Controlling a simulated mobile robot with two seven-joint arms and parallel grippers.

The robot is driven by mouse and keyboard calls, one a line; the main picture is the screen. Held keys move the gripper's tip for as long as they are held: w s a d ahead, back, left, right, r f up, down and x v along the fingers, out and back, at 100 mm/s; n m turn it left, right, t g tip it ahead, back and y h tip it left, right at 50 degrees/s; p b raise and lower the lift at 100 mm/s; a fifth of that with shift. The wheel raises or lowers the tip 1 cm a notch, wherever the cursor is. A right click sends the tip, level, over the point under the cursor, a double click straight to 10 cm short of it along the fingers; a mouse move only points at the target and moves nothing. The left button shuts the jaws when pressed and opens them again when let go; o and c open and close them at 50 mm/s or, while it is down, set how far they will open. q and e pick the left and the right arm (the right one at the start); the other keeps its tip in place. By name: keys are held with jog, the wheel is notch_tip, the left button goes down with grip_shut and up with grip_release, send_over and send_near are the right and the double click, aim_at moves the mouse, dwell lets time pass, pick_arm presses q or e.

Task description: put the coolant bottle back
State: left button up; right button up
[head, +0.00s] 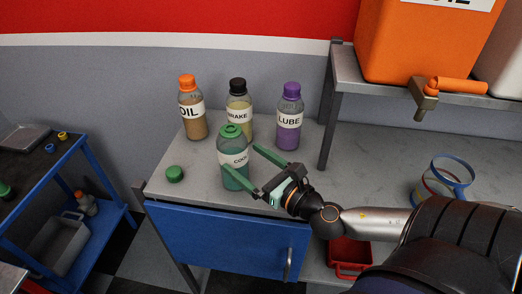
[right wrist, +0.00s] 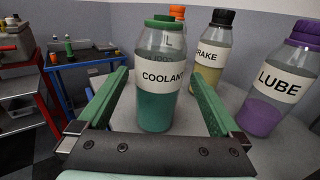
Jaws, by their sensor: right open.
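The coolant bottle (head: 233,160), filled with green liquid and topped by a green ring-like neck, stands upright on the grey counter (head: 205,182). It also shows in the right wrist view (right wrist: 157,105), label facing me. My right gripper (head: 240,158) is open, its green fingers on either side of the bottle. In the right wrist view gaps show between the bottle and both fingers (right wrist: 160,85), so it is not gripped. A loose green cap (head: 175,173) lies on the counter to the left. My left gripper is not in view.
The oil bottle (head: 193,120), brake bottle (head: 238,112) and lube bottle (head: 288,130) stand close behind. A shelf with an orange tank (head: 420,40) rises at right.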

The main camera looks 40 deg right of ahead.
jog(key=shift+s+d, duration=0.15)
jog(key=shift+s, duration=1.85)
